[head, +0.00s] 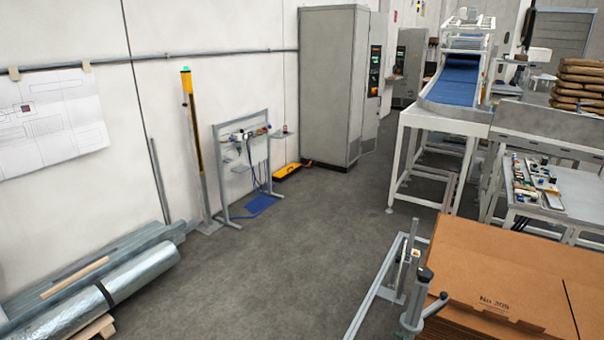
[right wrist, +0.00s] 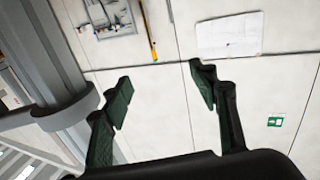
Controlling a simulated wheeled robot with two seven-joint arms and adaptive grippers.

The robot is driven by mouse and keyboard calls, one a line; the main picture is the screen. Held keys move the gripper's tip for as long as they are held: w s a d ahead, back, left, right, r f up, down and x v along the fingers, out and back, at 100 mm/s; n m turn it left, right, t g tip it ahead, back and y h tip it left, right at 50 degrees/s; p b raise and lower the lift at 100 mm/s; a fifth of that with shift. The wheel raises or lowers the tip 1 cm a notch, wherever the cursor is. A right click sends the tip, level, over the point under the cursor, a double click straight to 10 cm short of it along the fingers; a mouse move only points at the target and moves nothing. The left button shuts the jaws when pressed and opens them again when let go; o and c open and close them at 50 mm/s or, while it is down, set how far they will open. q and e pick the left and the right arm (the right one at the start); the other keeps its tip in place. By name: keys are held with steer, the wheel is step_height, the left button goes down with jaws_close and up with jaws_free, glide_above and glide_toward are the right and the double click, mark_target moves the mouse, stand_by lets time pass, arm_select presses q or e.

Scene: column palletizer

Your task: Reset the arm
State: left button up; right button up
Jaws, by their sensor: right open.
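My right gripper (right wrist: 160,88) shows in the right wrist view with its two dark green fingers spread wide apart. Nothing is between the fingers; behind them is the pale panelled wall. Neither gripper and neither arm shows in the head view. My left gripper is in neither view.
A stack of brown cardboard (head: 500,270) and a grey metal frame (head: 385,285) stand at the front right. A blue conveyor (head: 455,82) is behind, with a parts table (head: 575,195) beside it. The middle floor (head: 270,270) is clear.

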steer(key=s+d+f+m+g+h, duration=0.3)
steer(key=s+f+m+h, duration=0.55)
steer(key=s+f, duration=0.6)
steer(key=s+d+g+h, duration=0.2)
steer(key=s+g, duration=0.2)
steer(key=s, duration=1.1)
steer(key=s+d+g+h, duration=0.2)
steer(key=s+g, duration=0.2)
steer(key=s, duration=1.1)
step_height(320, 180, down, 26)
steer(key=s+a+g, duration=0.1)
steer(key=s+a, duration=0.1)
steer(key=s+f+n+g, duration=0.1)
steer(key=s+f, duration=1.8)
steer(key=s, duration=0.1)
steer(key=shift+s+f+g+y, duration=0.3)
steer(key=shift+s+f+y, duration=0.1)
steer(key=shift+y, duration=0.05)
